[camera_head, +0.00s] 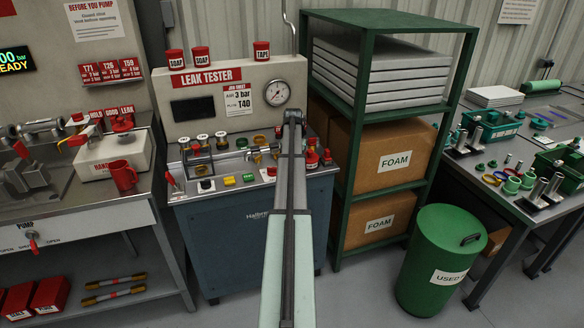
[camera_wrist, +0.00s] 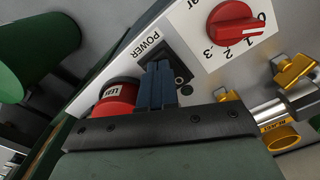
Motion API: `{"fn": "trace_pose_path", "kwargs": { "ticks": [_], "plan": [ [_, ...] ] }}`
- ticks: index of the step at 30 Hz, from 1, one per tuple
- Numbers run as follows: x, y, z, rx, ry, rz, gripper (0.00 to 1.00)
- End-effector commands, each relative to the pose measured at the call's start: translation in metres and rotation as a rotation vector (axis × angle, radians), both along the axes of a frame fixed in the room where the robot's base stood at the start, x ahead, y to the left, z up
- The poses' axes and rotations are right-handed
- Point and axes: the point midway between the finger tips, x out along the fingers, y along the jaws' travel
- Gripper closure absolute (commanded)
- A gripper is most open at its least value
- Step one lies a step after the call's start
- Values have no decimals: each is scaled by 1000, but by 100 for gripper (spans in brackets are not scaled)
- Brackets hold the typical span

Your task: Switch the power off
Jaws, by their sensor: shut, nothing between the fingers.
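The leak tester (camera_head: 225,85) stands in the middle of the head view. My arm reaches up to it, and its far end hides part of the panel. In the wrist view, a dark power switch (camera_wrist: 180,62) sits on the white panel beside the printed word POWER. My gripper (camera_wrist: 160,68) is shut and empty, its blue fingers together right at the switch. The fingers cover much of the switch, so its position is hidden. I cannot tell whether the fingertips touch it. I cannot make out the switch in the head view.
A red rotary knob (camera_wrist: 235,22) is on the same panel, right of the switch. A red labelled can (camera_wrist: 115,100) is close left of the fingers. Brass fittings (camera_wrist: 292,72) are at the right. A green shelf (camera_head: 345,185) with foam boxes stands right of the tester.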

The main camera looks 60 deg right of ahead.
Motion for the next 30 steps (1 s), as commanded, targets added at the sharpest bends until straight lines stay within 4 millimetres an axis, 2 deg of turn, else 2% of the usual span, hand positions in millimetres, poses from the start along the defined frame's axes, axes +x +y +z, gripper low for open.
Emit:
{"fn": "trace_pose_path", "kwargs": {
  "ticks": [8, 30],
  "plan": [
    [0, 0, 4, 1, 0, 0, 100],
    [0, 0, 51, 1, 0, 0, 100]
  ]
}}
